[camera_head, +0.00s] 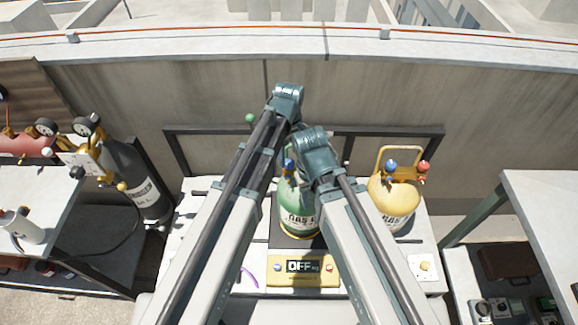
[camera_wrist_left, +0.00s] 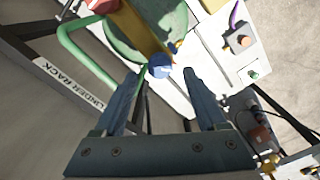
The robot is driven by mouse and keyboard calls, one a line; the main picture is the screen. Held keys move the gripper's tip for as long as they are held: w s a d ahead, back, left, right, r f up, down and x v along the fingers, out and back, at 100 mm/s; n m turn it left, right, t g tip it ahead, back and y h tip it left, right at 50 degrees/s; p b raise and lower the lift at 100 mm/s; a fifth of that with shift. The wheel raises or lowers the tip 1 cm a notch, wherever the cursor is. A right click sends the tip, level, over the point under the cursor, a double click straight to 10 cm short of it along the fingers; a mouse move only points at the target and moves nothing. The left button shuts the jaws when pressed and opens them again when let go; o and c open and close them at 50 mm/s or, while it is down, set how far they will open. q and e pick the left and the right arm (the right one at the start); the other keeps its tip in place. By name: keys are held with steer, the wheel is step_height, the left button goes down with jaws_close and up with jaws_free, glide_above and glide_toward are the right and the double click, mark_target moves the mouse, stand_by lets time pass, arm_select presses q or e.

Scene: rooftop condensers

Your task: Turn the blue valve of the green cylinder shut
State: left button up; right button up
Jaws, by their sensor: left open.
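The green cylinder (camera_head: 300,217) stands on the white bench, partly hidden behind my arms in the head view. Its blue valve (camera_head: 288,164) shows as a small blue spot beside my arm. In the left wrist view the blue valve (camera_wrist_left: 160,68) is a small knob above the green cylinder's top (camera_wrist_left: 120,42). My left gripper (camera_wrist_left: 162,76) is open, with one finger on each side of the blue valve, near the tips. Contact with the valve cannot be told. In the head view my left fingers are hidden. My right fingers do not show.
A yellow cylinder (camera_head: 394,200) with blue and red valves stands just right of the green one. A yellow box reading OFF (camera_head: 292,270) is in front. A dark grey cylinder with gauges (camera_head: 140,182) stands left. A wall (camera_head: 400,100) rises behind the bench.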

mark_target(289, 162)
arm_select(q)
steer(key=shift+f+b, duration=1)
steer(key=shift+f, duration=0.55)
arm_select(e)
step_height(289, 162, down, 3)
arm_select(q)
steer(key=shift+r, duration=0.1)
steer(key=shift+c, duration=0.2)
jaws_close()
